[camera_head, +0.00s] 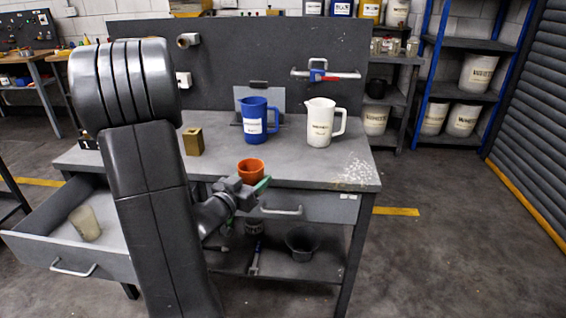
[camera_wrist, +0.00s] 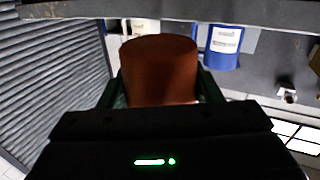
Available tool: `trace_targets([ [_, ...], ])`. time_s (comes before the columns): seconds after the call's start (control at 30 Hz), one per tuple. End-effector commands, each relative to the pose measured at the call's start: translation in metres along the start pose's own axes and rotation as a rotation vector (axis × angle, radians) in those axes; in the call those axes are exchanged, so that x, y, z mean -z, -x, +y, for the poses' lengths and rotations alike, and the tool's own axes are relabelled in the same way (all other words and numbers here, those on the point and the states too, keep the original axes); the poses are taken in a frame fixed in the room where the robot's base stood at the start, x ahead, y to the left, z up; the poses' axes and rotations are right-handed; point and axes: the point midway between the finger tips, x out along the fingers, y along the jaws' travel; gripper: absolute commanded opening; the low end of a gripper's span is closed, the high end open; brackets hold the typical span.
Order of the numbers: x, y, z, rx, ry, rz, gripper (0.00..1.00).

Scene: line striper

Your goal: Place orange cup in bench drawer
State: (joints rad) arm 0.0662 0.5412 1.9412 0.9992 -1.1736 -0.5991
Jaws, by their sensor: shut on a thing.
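The orange cup (camera_head: 251,169) is small and upright, held at the front edge of the bench (camera_head: 345,178). My gripper (camera_head: 258,184) is shut on it; in the wrist view the cup (camera_wrist: 160,68) sits between the two dark green fingers. I cannot tell if the cup's base touches the bench. The left bench drawer (camera_head: 105,215) is pulled open, with a translucent beige cup (camera_head: 85,222) leaning inside it. My arm hides the drawer's right part. The right drawer (camera_head: 320,208) is shut.
A blue pitcher (camera_head: 254,125) and a white pitcher (camera_head: 320,122) stand on the bench behind the cup. A brass-coloured block (camera_head: 193,141) stands left of them. A dark bucket (camera_head: 302,243) is on the lower shelf. The floor to the right is clear.

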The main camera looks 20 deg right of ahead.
Motion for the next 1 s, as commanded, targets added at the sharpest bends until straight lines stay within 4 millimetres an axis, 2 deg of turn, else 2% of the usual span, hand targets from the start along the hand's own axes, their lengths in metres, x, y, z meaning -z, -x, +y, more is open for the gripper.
trace_targets([
  [0.17,0.0,-0.022,0.001,-0.004,-0.001,0.0,0.29],
  [0.4,0.0,-0.086,0.001,-0.004,0.0,0.0,0.29],
  [0.6,0.0,-0.128,0.001,-0.002,0.0,0.001,0.29],
  [0.87,0.0,-0.149,0.0,-0.001,-0.001,0.001,0.29],
  [1.0,0.0,-0.169,0.0,-0.001,-0.001,0.001,0.29],
])
